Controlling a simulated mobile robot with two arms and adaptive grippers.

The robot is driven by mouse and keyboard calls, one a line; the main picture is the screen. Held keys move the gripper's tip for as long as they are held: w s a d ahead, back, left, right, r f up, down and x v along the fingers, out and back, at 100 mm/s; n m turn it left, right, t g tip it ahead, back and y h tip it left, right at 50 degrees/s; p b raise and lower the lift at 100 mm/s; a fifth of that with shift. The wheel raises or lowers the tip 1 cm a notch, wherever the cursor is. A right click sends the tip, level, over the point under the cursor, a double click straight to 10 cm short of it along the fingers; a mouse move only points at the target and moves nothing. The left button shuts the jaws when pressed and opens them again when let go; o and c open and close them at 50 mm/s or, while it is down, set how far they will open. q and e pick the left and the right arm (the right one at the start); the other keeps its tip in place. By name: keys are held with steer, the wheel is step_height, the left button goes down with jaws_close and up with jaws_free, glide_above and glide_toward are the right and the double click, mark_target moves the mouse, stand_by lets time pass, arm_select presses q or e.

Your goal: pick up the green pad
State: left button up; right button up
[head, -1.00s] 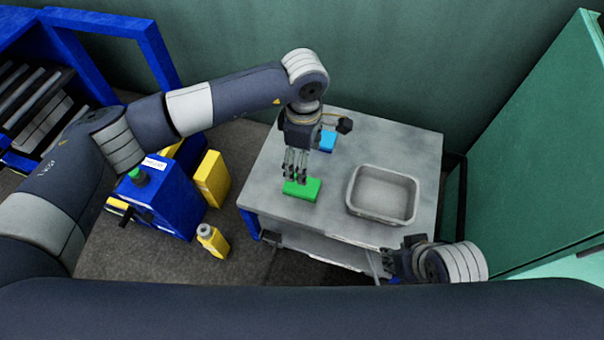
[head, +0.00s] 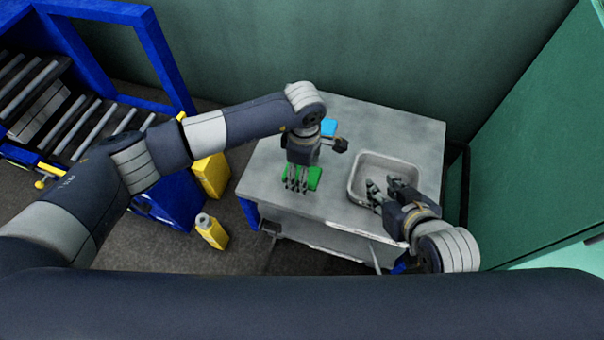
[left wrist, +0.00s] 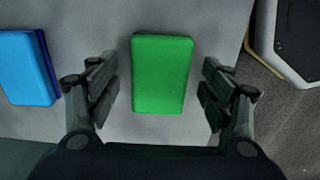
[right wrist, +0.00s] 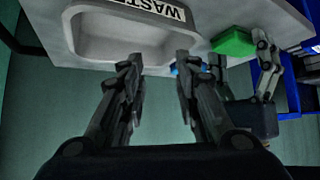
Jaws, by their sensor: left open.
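The green pad (head: 314,177) lies on the grey table. In the left wrist view the green pad (left wrist: 162,74) lies between the two spread fingers, with a gap on each side. My left gripper (head: 297,188) is open and points down at the pad; it hides part of the pad in the head view. My right gripper (head: 382,190) is at the front edge of the grey bin, and its fingers look apart and empty in the right wrist view (right wrist: 158,75). The green pad (right wrist: 233,42) also shows there, beside my left gripper's fingers.
A blue pad (head: 328,127) lies behind the green one; it also shows in the left wrist view (left wrist: 24,68). A grey bin (head: 384,157) labelled waste in the right wrist view stands on the table (head: 408,128). A yellow bottle (head: 212,232) stands on the floor.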

arm_select(q)
steer(key=c, duration=0.9)
steer(key=shift+c, duration=0.2)
steer(key=shift+r, duration=0.2)
